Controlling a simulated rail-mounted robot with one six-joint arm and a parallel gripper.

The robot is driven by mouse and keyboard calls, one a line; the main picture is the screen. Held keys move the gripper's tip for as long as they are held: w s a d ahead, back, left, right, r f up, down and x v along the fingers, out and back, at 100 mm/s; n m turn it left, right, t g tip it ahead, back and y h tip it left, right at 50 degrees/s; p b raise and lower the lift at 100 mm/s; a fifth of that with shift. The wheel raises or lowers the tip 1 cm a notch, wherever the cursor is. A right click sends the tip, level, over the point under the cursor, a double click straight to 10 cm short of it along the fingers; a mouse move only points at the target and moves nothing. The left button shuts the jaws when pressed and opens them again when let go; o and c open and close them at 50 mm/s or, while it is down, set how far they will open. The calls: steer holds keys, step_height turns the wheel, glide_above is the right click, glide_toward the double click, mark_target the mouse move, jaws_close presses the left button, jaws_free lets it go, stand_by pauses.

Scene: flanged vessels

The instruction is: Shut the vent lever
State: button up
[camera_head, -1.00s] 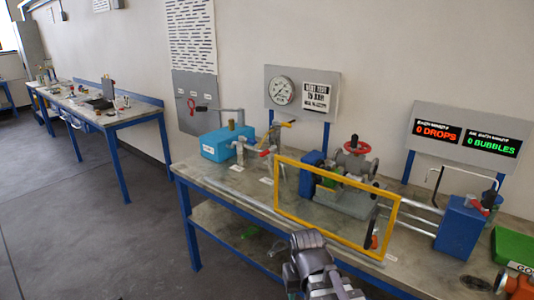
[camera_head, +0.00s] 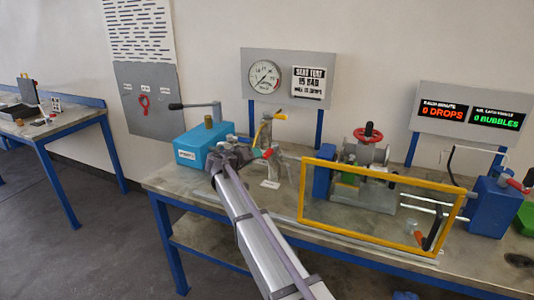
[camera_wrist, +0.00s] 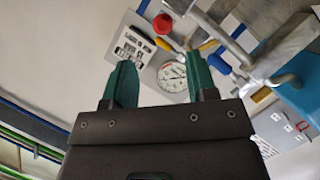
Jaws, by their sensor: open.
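My gripper (camera_head: 236,154) is beside the front right of the blue pump box (camera_head: 198,146), at the manifold. In the wrist view its two green fingers (camera_wrist: 160,68) are apart with nothing between them. A red-tipped lever (camera_head: 266,153) shows just right of the gripper; a red knob on a grey stem (camera_wrist: 162,24) appears beyond the fingers in the wrist view. A yellow lever (camera_head: 279,116) stands out at the top of the manifold. I cannot tell which of these is the vent lever. My gripper hides part of the manifold's lower fittings.
A yellow frame (camera_head: 380,173) stands in front of the flanged vessel with a red handwheel (camera_head: 370,134). A pressure gauge (camera_head: 264,76) hangs on the panel behind. The black-handled pump lever (camera_head: 195,104) extends above the blue box. Bare bench (camera_head: 165,183) lies at the left front.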

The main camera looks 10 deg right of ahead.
mark_target(268, 154)
steer(key=b+x, duration=0.1)
steer(key=x, duration=0.5)
steer(key=b+x, duration=0.1)
steer(key=x, duration=0.3)
steer(key=shift+w+a+f+b, duration=0.15)
steer(key=shift+a+f+b, duration=0.1)
steer(key=shift+b, duration=0.1)
steer(key=shift+w+d, duration=0.2)
steer(key=shift+d, duration=0.15)
jaws_close()
